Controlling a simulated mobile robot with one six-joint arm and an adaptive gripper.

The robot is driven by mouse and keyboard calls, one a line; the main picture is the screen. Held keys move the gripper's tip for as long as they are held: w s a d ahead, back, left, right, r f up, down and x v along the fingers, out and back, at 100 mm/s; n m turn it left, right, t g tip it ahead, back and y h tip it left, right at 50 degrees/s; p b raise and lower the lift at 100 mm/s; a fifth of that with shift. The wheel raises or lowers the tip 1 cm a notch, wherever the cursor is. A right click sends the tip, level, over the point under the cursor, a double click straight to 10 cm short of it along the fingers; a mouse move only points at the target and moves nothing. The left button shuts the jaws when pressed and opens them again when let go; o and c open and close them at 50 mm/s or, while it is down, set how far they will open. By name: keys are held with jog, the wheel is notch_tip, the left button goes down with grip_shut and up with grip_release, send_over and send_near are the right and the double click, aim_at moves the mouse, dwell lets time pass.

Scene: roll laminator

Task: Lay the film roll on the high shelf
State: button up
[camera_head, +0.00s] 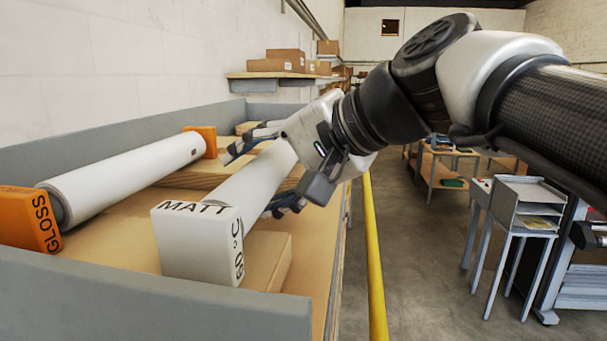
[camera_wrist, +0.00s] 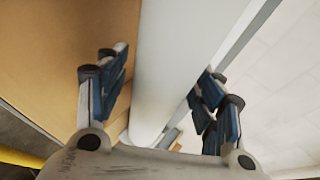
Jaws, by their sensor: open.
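A white film roll (camera_head: 247,188) with a white end block marked MATT and 60°C (camera_head: 197,245) lies lengthwise in a grey-walled wooden bay. A second white roll (camera_head: 125,175), with orange end blocks, one marked GLOSS (camera_head: 28,220), lies to its left. My gripper (camera_head: 265,172) is open at the far part of the MATT roll, with fingers on both sides of it. In the wrist view the white roll (camera_wrist: 175,60) passes between the open fingers; contact is unclear. The MATT roll's far end is hidden by my gripper.
The bay's grey front wall (camera_head: 150,300) and left wall (camera_head: 110,148) border the rolls. A wall shelf (camera_head: 250,75) with cardboard boxes (camera_head: 285,58) is behind. A yellow rail (camera_head: 374,260) runs along the right. A grey rack (camera_head: 520,205) stands on the open floor.

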jog(key=shift+r, duration=0.25)
jog(key=v, duration=1.2)
